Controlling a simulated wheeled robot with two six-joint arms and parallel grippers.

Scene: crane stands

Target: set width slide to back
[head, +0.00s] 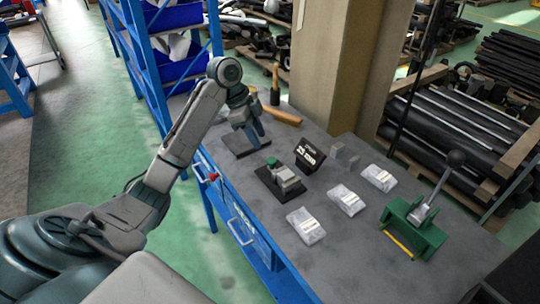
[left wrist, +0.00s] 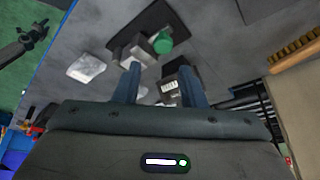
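A small grey slide fixture (head: 287,177) with a green knob (head: 272,161) sits on a black base plate on the bench. It is probably the width slide; its exact setting is too small to tell. In the left wrist view the green knob (left wrist: 163,45) and black plate (left wrist: 135,22) lie beyond the fingertips. My left gripper (head: 258,133), with blue fingers, is above the bench, left of and behind the fixture, apart from it. In the left wrist view its two fingers (left wrist: 160,80) are spread with nothing held between them. My right gripper is not seen.
A green lever press (head: 414,231) is at the right. A wooden-handled tool (head: 283,116) and a pillar (head: 325,65) are behind.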

